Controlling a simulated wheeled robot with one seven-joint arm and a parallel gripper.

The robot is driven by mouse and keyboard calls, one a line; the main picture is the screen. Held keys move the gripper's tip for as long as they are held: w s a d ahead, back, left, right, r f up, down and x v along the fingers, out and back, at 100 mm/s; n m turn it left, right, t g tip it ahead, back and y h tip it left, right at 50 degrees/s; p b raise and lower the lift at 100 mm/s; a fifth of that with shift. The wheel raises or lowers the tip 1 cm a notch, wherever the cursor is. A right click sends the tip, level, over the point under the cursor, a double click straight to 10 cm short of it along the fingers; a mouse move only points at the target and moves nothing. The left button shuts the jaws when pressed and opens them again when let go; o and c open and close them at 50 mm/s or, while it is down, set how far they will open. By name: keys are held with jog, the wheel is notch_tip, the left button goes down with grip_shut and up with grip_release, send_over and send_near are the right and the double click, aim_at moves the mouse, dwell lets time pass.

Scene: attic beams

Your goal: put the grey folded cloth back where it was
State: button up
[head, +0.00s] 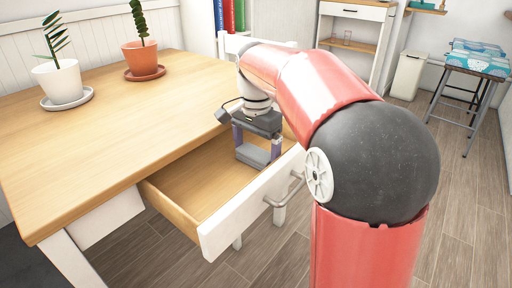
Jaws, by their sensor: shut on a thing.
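The grey folded cloth (252,155) is a small grey block between the fingers of my gripper (257,150). My gripper points down into the open drawer (190,191) and is shut on the cloth. The cloth is at the drawer's back right part, low inside it. I cannot tell whether it touches the drawer floor. The rest of the visible drawer floor is bare. My red and black arm hides the drawer's far right end.
The drawer's white front (245,212) with a metal handle (285,190) stands pulled out from the wooden table (120,110). Two potted plants, one white pot (60,82) and one terracotta pot (143,58), stand on the tabletop. A stool (470,75) stands far right.

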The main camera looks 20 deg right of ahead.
aim_at(256, 152)
jog(key=o, duration=0.6)
notch_tip(256, 152, up, 12)
jog(key=p, duration=0.3)
jog(key=shift+r, duration=0.15)
